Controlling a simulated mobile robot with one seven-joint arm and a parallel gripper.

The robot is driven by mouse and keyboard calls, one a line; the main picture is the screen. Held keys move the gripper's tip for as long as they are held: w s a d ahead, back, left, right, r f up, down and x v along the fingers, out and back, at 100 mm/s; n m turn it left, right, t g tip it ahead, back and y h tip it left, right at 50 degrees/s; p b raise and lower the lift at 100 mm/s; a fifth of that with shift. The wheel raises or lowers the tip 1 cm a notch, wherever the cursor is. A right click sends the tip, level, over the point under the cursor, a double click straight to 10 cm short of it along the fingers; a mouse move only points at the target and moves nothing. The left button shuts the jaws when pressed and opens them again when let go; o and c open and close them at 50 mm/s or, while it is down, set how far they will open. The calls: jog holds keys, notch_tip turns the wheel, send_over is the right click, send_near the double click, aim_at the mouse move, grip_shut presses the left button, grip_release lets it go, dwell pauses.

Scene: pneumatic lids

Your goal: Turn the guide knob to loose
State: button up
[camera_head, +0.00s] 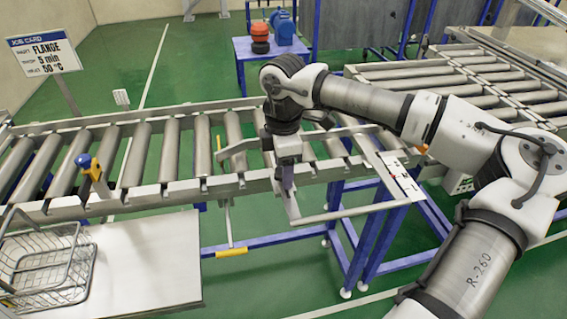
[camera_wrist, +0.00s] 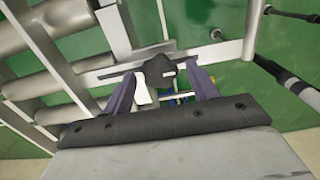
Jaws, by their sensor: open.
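My gripper (camera_head: 288,187) points down at the near edge of the roller conveyor (camera_head: 175,150) in the head view. In the wrist view my gripper (camera_wrist: 161,84) has its two dark fingers spread apart. A dark grey knob (camera_wrist: 158,72) shows between and just beyond the fingertips, beside a pale metal rail. It looks like the guide knob. I cannot tell whether the fingers touch it or how it is turned. In the head view the knob is hidden by my gripper.
A white marked plate (camera_head: 400,178) lies right of my gripper. A blue-balled lever (camera_head: 84,161) stands on the conveyor's near rail at left. A wire basket (camera_head: 45,262) sits on a pale table (camera_head: 150,262). A job card sign (camera_head: 43,54) stands at far left.

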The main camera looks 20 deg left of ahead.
jog(key=c, duration=1)
